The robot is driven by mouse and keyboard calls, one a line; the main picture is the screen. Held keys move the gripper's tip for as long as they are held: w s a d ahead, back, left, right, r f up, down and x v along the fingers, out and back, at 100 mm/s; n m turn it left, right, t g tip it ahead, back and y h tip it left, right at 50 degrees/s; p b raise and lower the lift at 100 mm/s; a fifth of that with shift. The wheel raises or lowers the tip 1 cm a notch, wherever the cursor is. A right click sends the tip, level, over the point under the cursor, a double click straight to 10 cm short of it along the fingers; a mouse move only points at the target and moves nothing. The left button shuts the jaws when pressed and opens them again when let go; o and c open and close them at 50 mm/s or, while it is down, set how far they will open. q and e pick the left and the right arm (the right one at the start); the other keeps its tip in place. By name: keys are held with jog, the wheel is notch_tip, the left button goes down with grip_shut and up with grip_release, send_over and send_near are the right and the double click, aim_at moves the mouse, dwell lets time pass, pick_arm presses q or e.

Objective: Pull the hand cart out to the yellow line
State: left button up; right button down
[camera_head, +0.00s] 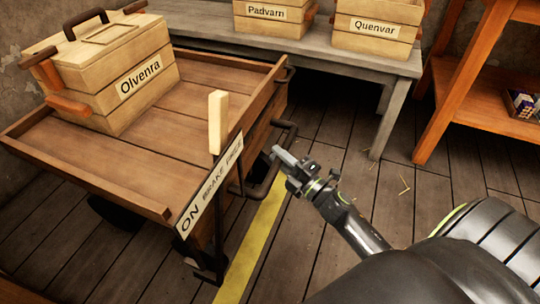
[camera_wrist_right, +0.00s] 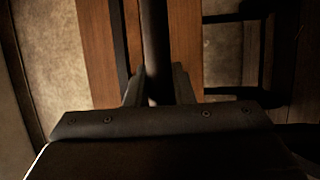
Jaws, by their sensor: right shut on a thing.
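The hand cart (camera_head: 110,185) is a low wooden cart at the left in the head view. Its plate (camera_head: 208,190) reads ON, BRAKE, FREE, and a pale upright lever (camera_head: 218,122) stands behind it, nearer the FREE end. A dark bar handle (camera_head: 260,190) sticks out from the cart's right end. My right gripper (camera_head: 280,156) is shut on this handle; the dark bar (camera_wrist_right: 155,45) shows between its fingers in the right wrist view. The yellow line (camera_head: 254,240) runs on the floor along the cart's handle end, partly hidden by it. My left gripper is not in view.
A wooden crate labelled Olvenra (camera_head: 125,85) rides on the cart. Behind stands a grey bench (camera_head: 385,62) with crates labelled Padvarn (camera_head: 270,15) and Quenvar (camera_head: 375,28). An orange shelf (camera_head: 470,95) is at the right. The plank floor right of the line is mostly clear.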

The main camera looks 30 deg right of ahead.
jog(key=shift+s+d+f, duration=0.1)
jog(key=shift+s+d, duration=0.05)
jog(key=shift+s, duration=0.15)
jog(key=c, duration=1.3)
grip_release()
jog(key=shift+o, duration=0.2)
jog(key=p+v, duration=0.2)
jog(key=v, duration=1.5)
jog(key=shift+s, duration=0.2)
